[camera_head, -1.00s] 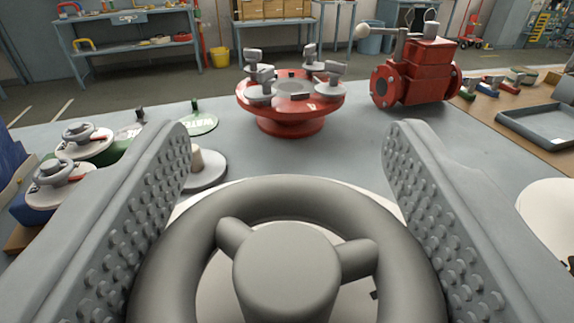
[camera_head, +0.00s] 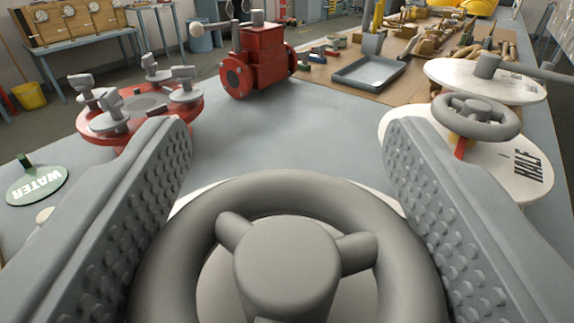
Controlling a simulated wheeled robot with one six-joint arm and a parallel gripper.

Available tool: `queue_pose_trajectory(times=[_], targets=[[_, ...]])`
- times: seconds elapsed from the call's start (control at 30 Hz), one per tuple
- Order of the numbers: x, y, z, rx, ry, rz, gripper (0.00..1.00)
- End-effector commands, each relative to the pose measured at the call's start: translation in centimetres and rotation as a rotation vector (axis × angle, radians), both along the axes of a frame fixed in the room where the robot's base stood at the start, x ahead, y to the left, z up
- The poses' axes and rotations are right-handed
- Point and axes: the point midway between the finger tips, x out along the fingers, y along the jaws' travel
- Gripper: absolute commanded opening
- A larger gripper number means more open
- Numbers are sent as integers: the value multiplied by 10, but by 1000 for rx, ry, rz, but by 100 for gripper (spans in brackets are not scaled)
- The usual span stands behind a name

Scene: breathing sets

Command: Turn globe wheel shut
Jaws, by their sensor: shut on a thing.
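The grey globe wheel (camera_head: 165,262) fills the lower middle of the view, with a thick round rim, spokes and a blunt central hub (camera_head: 287,268). A pale disc (camera_head: 366,190) shows in part under it. My gripper (camera_head: 285,160) has one studded finger on each side of the wheel and is shut on its rim. The contact spots are low in the picture and partly hidden. The wheel's underside and stem are hidden.
A red round fixture (camera_head: 140,105) with grey knobs stands at the left, a red valve block (camera_head: 257,60) behind. A green WATER tag (camera_head: 38,185) lies far left. White discs with another grey handwheel (camera_head: 476,116) stand close at the right. A grey tray (camera_head: 368,74) lies behind.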

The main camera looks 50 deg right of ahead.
Motion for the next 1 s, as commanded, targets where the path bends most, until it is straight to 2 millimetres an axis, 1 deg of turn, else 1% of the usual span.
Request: queue_pose_trajectory(times=[0.2,0.5,0.73,1.0], targets=[[-1,-1,0,-1,-1,-190,38],[-5,-3,0,-1,-1,-381,38],[-7,-4,1,0,-2,-456,38],[-7,-4,1,0,-2,-479,38]])
